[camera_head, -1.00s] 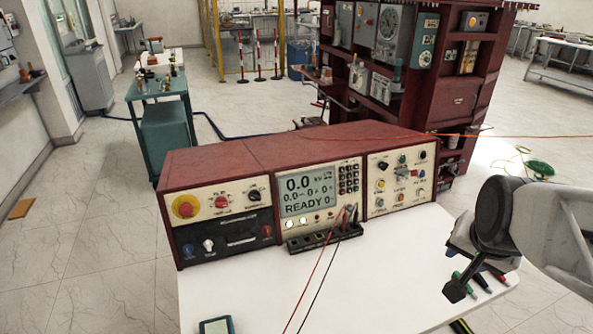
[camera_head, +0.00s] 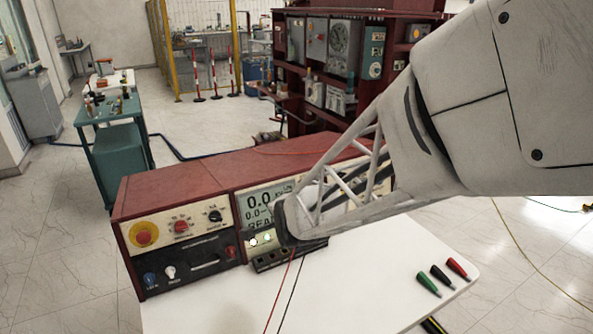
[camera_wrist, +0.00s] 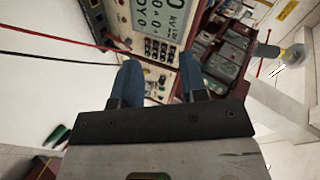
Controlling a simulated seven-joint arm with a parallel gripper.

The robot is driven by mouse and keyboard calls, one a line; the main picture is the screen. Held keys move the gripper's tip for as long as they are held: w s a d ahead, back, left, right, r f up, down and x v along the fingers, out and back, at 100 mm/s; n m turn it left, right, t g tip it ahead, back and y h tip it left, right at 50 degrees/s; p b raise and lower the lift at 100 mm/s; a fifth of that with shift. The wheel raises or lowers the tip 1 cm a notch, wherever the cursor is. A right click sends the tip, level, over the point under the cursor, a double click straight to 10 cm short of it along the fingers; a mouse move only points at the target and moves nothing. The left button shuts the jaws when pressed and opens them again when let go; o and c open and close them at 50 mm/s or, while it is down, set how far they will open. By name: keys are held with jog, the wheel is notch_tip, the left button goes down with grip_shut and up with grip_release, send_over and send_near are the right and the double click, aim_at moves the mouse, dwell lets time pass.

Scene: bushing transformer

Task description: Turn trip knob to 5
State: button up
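The red test console (camera_head: 175,180) stands on the white table in the head view. Its upper left panel has a red knob (camera_head: 181,227) and a black knob (camera_head: 215,216). Their labels are too small to read, so I cannot tell which is the trip knob. My gripper (camera_wrist: 160,75) shows in the wrist view with its two blue fingers apart and nothing between them. Beyond the fingers are the console's display (camera_wrist: 152,14) and keypad (camera_wrist: 159,50). In the head view my arm covers the console's right side, and the fingertips cannot be made out.
A red-and-yellow emergency button (camera_head: 143,233) sits left of the knobs. Red and black leads run across the white table (camera_head: 350,290). Several probes, including a red one (camera_head: 458,268), lie on its right side. Lit white buttons (camera_head: 260,239) are close to my arm.

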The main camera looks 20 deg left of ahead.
jog(key=s+a+f+m+y, duration=0.2)
jog(key=a+f, duration=0.2)
jog(key=a, duration=0.8)
jog(key=m+y, duration=0.1)
jog(key=y, duration=0.2)
send_near(182, 230)
jog(key=a, duration=0.1)
jog(key=shift+w+f+t, duration=0.25)
jog(key=shift+f+t, duration=0.05)
jog(key=shift+w+a, duration=0.1)
jog(key=shift+x, duration=3.75)
jog(key=shift+w, duration=0.1)
grip_shut()
